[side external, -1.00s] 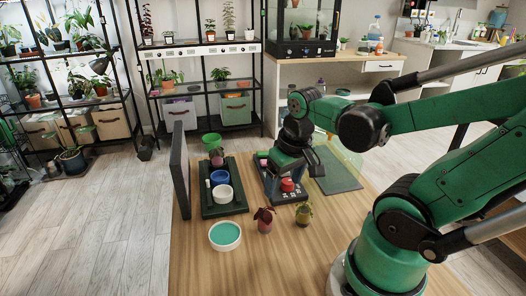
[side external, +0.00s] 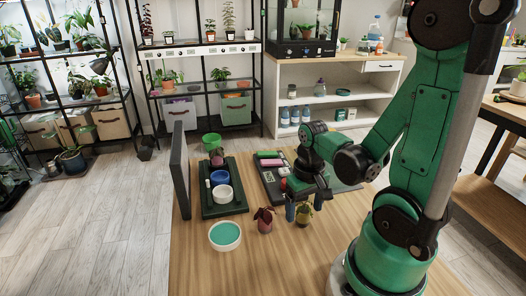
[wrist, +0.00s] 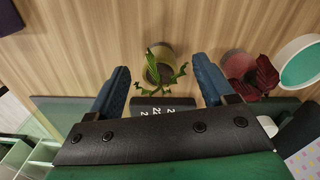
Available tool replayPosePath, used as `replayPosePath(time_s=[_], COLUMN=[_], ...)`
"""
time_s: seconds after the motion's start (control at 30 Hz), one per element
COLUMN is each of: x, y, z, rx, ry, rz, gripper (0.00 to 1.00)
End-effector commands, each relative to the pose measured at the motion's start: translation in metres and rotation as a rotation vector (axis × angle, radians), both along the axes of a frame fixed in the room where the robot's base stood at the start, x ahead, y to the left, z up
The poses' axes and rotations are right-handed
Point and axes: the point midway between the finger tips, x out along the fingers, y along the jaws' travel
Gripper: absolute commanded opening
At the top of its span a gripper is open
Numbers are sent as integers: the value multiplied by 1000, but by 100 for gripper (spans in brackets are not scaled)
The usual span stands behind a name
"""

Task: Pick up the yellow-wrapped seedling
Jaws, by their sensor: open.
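The yellow-wrapped seedling (side external: 304,217) stands upright on the wooden table, in front of my arm's wrist. In the wrist view its olive-yellow pot (wrist: 153,74) and green leaves sit between my two blue finger pads. My gripper (side external: 304,207) is open and empty, its fingers on either side of the seedling. In the wrist view my gripper (wrist: 160,67) shows a gap on both sides of the plant. I cannot tell whether the fingertips are level with the pot or above it.
A red-leaved seedling (side external: 264,225) in a dark pink wrap stands close by on the left. A white bowl with a teal inside (side external: 225,244) is further left. A dark tray (side external: 240,207) holds several pots. Another tray (side external: 265,187) lies behind. The table front (side external: 250,275) is clear.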

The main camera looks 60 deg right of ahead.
Motion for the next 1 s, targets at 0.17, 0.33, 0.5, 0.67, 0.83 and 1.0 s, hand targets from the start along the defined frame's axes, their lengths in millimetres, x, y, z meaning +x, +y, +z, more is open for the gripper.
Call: replayPosePath(time_s=[0.17,0.33,0.5,0.67,0.83,1.0], x=[0,0,0,0,0,0], y=[0,0,0,0,0,0], z=[-3,-3,-3,-3,-3,-3], rx=[0,0,0,0,0,0], ry=[0,0,0,0,0,0], rz=[0,0,0,0,0,0], gripper=[76,76,50,4,0,0])
